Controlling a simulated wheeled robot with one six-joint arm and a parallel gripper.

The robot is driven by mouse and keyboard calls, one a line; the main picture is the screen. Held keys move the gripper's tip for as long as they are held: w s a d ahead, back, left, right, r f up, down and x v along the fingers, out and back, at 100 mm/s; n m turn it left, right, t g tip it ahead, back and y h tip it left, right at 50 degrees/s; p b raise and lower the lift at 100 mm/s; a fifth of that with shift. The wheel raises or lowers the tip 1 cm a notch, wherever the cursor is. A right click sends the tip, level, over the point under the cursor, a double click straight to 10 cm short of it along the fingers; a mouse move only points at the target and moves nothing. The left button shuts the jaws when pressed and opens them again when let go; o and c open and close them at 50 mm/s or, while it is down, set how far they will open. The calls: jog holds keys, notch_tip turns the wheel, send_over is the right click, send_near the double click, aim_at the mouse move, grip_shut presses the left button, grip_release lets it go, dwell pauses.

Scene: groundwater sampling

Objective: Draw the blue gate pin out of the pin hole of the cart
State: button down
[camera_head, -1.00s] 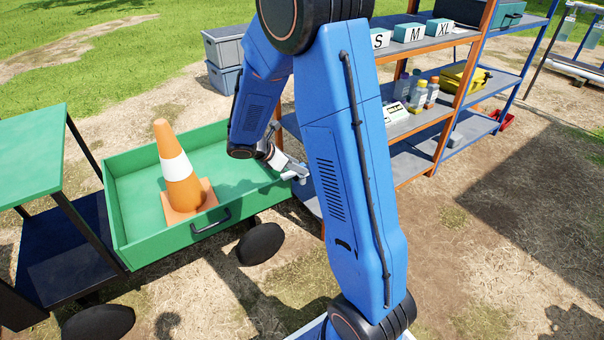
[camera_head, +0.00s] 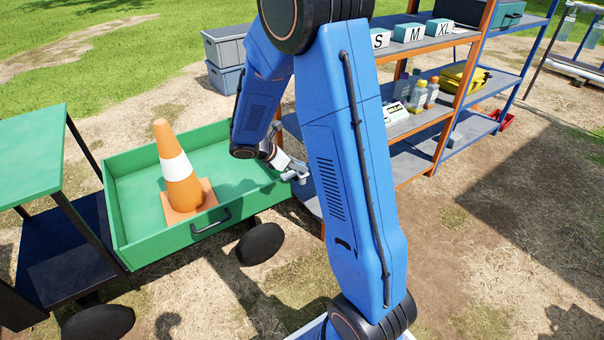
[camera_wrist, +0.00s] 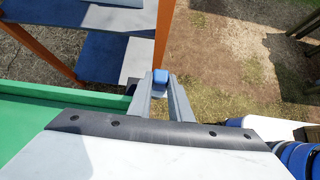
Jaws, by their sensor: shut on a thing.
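The cart (camera_head: 150,248) is green, with an open bed and dark wheels, at the left of the head view. Its green edge also shows at the left of the wrist view (camera_wrist: 60,96). My gripper (camera_head: 300,175) is at the right end of the cart bed. In the wrist view my gripper (camera_wrist: 160,88) is shut on the blue gate pin (camera_wrist: 160,77), whose blue top shows between the fingertips. The pin hole and the lower part of the pin are hidden, so I cannot tell how deep the pin sits.
An orange cone (camera_head: 180,175) stands in the cart bed. A shelf rack with orange posts (camera_head: 466,80) stands close to the right of my gripper, holding bottles and boxes. Grey and blue crates (camera_head: 228,60) stand behind. The ground at the lower right is clear.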

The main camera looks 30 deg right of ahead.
notch_tip(320, 180, up, 8)
dwell(2.0)
jog(key=shift+r, duration=0.1)
dwell(0.5)
